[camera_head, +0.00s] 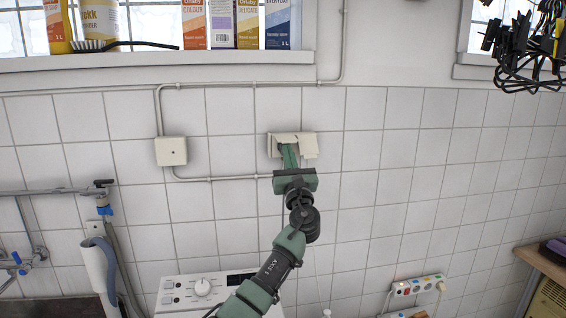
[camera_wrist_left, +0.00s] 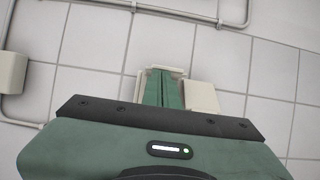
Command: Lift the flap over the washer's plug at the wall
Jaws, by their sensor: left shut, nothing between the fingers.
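A cream double socket box (camera_head: 293,136) is fixed to the tiled wall, right of centre in the head view. Its right flap (camera_head: 309,149) hangs down over the right half and also shows in the left wrist view (camera_wrist_left: 203,96). My left gripper (camera_head: 288,150) is shut and empty, with its green fingertips at the box's left half, beside the right flap. In the left wrist view the fingers (camera_wrist_left: 165,88) point into the box's left part. They hide most of that half, so I cannot tell how its flap stands or whether they touch it. No plug is clearly visible. The washer (camera_head: 203,288) stands below.
A square junction box (camera_head: 171,151) and grey conduit run left of the socket box. A windowsill (camera_head: 150,62) with bottles and cartons is above. A pipe with a tap (camera_head: 103,185) is left. A power strip (camera_head: 418,286) is lower right. The wall right of the box is clear.

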